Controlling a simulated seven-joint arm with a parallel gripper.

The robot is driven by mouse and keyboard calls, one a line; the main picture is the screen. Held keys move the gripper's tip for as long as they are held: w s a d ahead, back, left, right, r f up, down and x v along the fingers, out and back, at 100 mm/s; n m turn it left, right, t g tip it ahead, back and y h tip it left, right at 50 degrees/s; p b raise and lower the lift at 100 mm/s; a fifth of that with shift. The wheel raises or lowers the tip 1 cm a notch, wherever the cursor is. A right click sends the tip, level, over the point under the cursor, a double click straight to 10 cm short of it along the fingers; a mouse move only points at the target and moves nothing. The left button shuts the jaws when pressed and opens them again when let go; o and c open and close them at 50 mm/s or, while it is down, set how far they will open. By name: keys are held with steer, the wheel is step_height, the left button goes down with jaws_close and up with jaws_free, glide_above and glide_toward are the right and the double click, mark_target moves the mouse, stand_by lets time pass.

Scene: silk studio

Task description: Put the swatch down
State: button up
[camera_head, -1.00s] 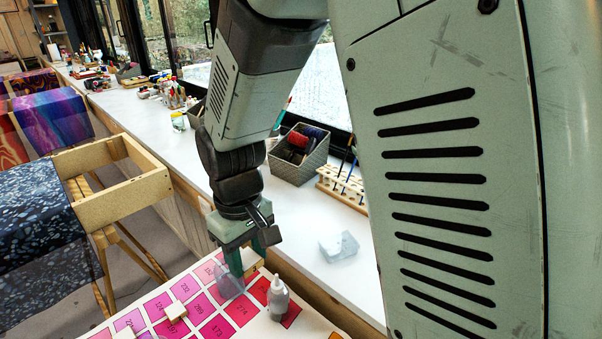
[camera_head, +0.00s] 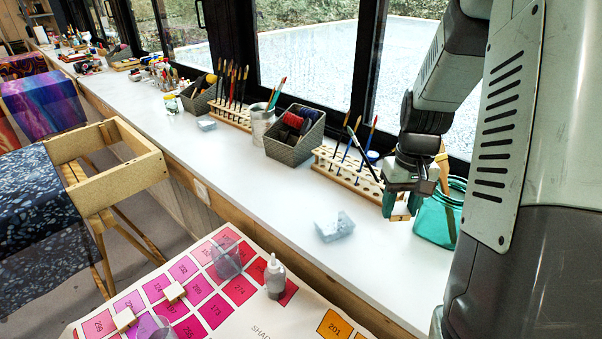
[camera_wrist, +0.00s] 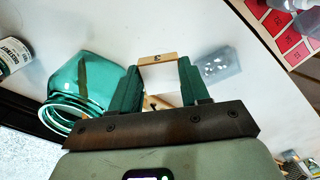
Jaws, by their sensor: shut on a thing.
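The swatch (camera_wrist: 158,58) is a small pale piece with a light wooden edge marked with a dark figure. My gripper (camera_wrist: 158,80) is shut on it, with a green finger on each side. In the head view my gripper (camera_head: 400,203) is at the right, by the white counter (camera_head: 280,200), and the swatch (camera_head: 400,211) shows low between the fingers. I cannot tell whether the swatch touches the counter. The colour chart (camera_head: 222,318) with numbered pink and red squares lies in the lower part of the head view.
A wooden brush rack (camera_head: 345,172) and a grey basket (camera_head: 293,140) stand behind. A clear cup (camera_head: 227,263) and a bottle (camera_head: 275,275) stand on the chart.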

mark_target(385, 256)
step_height(385, 256, down, 13)
steer(key=shift+f, duration=0.15)
stand_by(0.6)
steer(key=shift+f, duration=0.15)
steer(key=o, duration=1)
step_height(385, 256, up, 12)
steer(key=shift+r, duration=0.2)
